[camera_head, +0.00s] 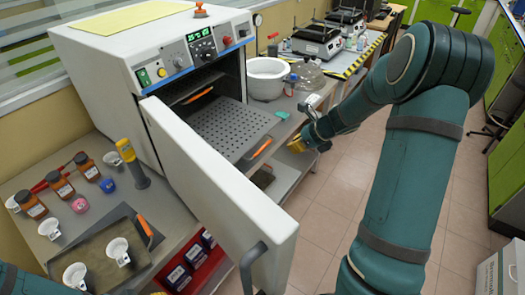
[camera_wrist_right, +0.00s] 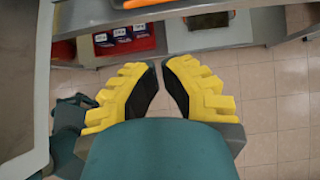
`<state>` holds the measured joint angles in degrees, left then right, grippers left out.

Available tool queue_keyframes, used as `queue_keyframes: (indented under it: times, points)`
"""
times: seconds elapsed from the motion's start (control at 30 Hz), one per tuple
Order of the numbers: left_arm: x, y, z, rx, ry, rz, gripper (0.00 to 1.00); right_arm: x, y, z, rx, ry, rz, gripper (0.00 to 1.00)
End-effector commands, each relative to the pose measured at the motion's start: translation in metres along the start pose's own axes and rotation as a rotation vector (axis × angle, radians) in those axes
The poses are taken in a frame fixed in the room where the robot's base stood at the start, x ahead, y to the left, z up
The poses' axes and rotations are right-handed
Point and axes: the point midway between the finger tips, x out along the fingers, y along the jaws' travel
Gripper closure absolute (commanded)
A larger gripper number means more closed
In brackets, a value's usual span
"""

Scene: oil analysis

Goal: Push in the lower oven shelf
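The oven (camera_head: 130,50) stands at the left with its door (camera_head: 215,190) swung open. The lower oven shelf (camera_head: 215,128) is a grey perforated plate, sticking well out of the chamber, with an orange handle (camera_head: 262,149) at its front edge. The other shelf, with an orange handle (camera_head: 198,95), sits inside above it. My right gripper (camera_head: 309,142) is beyond the lower shelf's front edge, apart from its handle. In the right wrist view its yellow fingers (camera_wrist_right: 162,65) are spread and empty. Of my left gripper only a yellow sliver (camera_head: 158,293) shows at the bottom edge.
A white bowl (camera_head: 267,78) stands on the bench beside the oven. Brown bottles (camera_head: 60,184), small cups and a dark tray (camera_head: 100,255) lie left of the door. A red box (camera_head: 185,272) is below the bench. Open tiled floor (camera_head: 330,205) lies right of the door.

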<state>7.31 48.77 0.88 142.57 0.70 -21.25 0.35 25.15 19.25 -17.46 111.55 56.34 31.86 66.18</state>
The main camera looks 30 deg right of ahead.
Motion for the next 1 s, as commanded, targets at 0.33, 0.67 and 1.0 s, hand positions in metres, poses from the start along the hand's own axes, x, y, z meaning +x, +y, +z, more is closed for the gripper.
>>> queue_keyframes:
  times: [0.33,0.67,1.0]
  points:
    - [0.011,-0.004,0.005,0.004,-0.01,0.001,0.65,0.044,0.001,-0.002,0.002,0.0,0.004,1.0]
    - [0.022,-0.008,0.011,0.007,-0.023,0.003,0.65,0.106,0.001,0.002,0.0,-0.001,0.003,1.0]
    - [0.019,-0.007,0.01,0.006,-0.02,0.002,0.65,0.13,0.0,0.025,0.0,-0.001,0.001,1.0]
